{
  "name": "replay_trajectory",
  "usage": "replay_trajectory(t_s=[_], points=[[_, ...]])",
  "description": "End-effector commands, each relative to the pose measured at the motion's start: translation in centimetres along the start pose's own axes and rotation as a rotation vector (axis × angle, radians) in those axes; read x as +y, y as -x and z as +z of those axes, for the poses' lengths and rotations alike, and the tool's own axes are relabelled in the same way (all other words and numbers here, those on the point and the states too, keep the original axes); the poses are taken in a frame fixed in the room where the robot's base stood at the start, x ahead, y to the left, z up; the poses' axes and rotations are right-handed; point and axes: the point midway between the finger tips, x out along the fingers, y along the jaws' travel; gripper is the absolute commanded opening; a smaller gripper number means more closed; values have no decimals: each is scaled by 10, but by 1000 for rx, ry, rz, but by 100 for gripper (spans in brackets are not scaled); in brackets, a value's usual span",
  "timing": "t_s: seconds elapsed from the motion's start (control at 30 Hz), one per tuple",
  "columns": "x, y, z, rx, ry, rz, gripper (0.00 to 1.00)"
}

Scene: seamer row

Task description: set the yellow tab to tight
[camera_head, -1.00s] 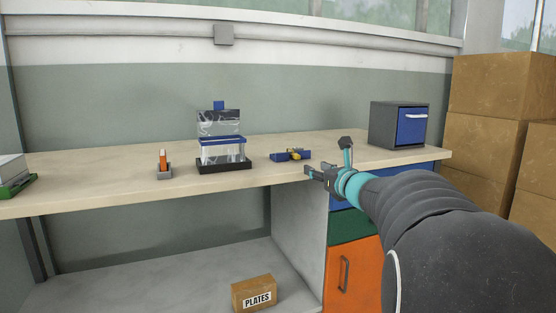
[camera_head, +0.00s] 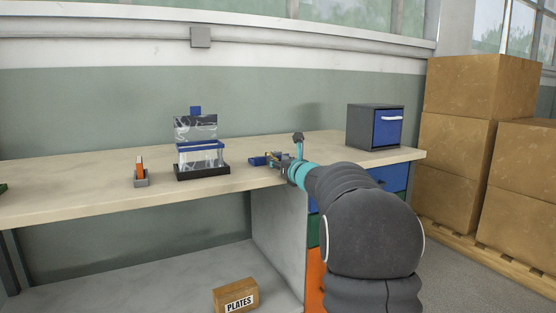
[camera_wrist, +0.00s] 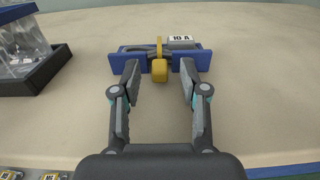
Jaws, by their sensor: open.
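The yellow tab (camera_wrist: 159,69) sits upright at the middle of a blue holder (camera_wrist: 203,61) on the bench. A grey part and a white label reading "10 A" (camera_wrist: 181,39) are behind and beside the tab. In the wrist view my gripper (camera_wrist: 158,72) is open, with one fingertip on each side of the tab and a gap on both sides. The fingertips are close to the blue holder; I cannot tell if they touch it. In the head view the holder (camera_head: 257,161) is partly hidden behind my gripper (camera_head: 275,160).
A clear-walled device on a black base (camera_head: 202,171) stands left of the holder. A small grey stand with an orange item (camera_head: 141,172) is further left. A grey cabinet with a blue door (camera_head: 376,127) stands right. The bench (camera_head: 90,190) is otherwise mostly clear.

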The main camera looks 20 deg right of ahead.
Motion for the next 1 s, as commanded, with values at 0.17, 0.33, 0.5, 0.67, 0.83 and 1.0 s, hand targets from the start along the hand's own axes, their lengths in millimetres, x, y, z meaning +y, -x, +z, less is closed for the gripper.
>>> replay_trajectory(t_s=[0.17, 0.33, 0.5, 0.67, 0.83, 1.0], points=[[0, -7, 0, -1, 0, 1, 44], [0, -7, 0, 0, 0, 1, 44], [0, -7, 0, -1, 1, 1, 16], [0, -7, 0, -1, 1, 1, 0], [0, -6, 0, -1, 1, 1, 0], [0, 7, -1, -1, 3, 0, 0]])
